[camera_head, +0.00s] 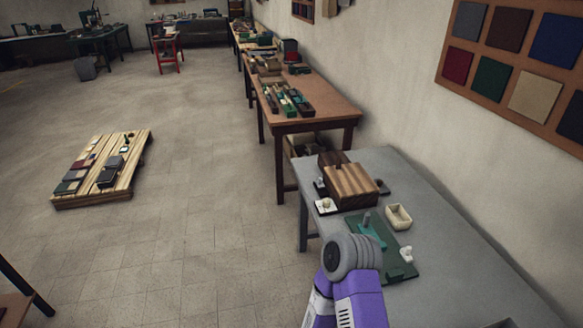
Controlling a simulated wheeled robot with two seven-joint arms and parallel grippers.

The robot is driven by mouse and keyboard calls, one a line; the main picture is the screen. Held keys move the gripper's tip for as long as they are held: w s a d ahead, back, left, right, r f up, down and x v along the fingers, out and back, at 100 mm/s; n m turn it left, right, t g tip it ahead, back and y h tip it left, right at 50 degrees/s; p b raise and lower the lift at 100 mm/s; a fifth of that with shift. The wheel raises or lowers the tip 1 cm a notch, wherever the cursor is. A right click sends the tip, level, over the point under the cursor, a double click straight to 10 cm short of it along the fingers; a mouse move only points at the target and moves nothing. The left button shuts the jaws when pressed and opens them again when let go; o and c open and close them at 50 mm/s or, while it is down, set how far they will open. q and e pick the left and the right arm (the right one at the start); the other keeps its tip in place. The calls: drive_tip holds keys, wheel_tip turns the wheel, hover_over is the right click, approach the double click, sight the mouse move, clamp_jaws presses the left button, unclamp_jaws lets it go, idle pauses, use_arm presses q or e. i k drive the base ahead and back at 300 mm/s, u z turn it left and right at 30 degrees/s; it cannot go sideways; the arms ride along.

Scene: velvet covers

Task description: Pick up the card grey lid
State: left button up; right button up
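I cannot pick out a card grey lid for certain in the head view. A small dark grey piece (383,187) lies on the grey table (450,235), right of a striped wooden block (350,186); it is too small to name. One of my arms, purple with a rounded grey joint, rises from the bottom middle over the table's near left edge. It hides part of a green mat (402,268). No fingertips of either gripper show.
On the table are a cream tray (398,216), a small white object (406,254) and a white square piece (325,206). A wooden pallet (92,200) with flat pieces lies on the floor at left.

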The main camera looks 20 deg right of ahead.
sight(384, 188)
drive_tip(key=u, duration=0.25)
drive_tip(key=i, duration=2.05)
drive_tip(key=z, duration=1.45)
drive_tip(key=i, duration=0.75)
drive_tip(key=z, duration=0.8)
